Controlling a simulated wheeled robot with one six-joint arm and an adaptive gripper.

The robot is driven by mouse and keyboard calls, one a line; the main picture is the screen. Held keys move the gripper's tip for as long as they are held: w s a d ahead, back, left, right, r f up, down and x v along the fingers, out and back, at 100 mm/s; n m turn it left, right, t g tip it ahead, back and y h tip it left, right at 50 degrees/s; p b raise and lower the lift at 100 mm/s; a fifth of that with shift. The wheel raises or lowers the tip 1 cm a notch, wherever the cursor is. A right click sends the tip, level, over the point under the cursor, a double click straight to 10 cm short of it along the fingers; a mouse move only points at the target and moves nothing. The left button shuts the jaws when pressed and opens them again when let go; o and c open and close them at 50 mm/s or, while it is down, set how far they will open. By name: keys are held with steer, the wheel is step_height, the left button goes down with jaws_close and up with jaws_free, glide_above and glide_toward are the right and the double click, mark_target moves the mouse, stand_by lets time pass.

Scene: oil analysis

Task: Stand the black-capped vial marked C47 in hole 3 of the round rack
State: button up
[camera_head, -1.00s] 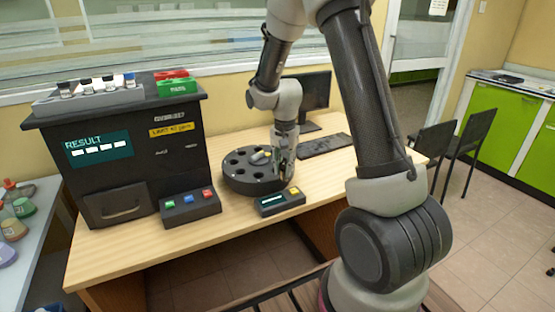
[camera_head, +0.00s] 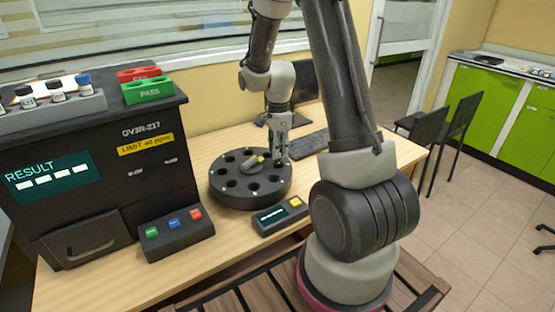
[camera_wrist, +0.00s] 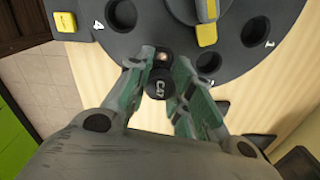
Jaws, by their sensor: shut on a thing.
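The black-capped vial (camera_wrist: 158,84), its cap lettered C47, is between the fingers of my gripper (camera_wrist: 160,64), which is shut on it. In the wrist view the cap is seen from above and most of the vial's body is hidden. The round rack (camera_wrist: 180,38) is dark grey with numbered holes; 4 and what looks like 1 show. The vial appears at the rack's rim, apart from the open holes; its height is unclear. In the head view my gripper (camera_head: 279,150) is at the right rear side of the rack (camera_head: 240,197). I cannot read a 3.
A small console (camera_head: 281,216) with a yellow button stands before the rack. Left are a three-button panel (camera_head: 176,236) and the black analyser (camera_head: 90,150), topped by a vial tray (camera_head: 50,112) and red and green holders (camera_head: 148,91). A keyboard (camera_head: 307,144) lies behind right.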

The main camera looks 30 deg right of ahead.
steer(key=shift+f, duration=1.9)
steer(key=o, duration=0.9)
steer(key=shift+f, duration=0.15)
steer(key=shift+o, duration=0.2)
step_height(320, 180, up, 12)
steer(key=shift+s+r, duration=0.1)
steer(key=shift+r, duration=0.1)
steer(key=s+a+r+n+t, duration=0.2)
steer(key=s+r+n, duration=0.5)
steer(key=s+n, duration=0.3)
steer(key=s+a+r+n+t, duration=0.2)
steer(key=s+r+n, duration=0.6)
steer(key=s, duration=0.5)
steer(key=shift+s+a+n, duration=0.3)
steer(key=shift+a+n, duration=0.25)
steer(key=shift+n, duration=0.35)
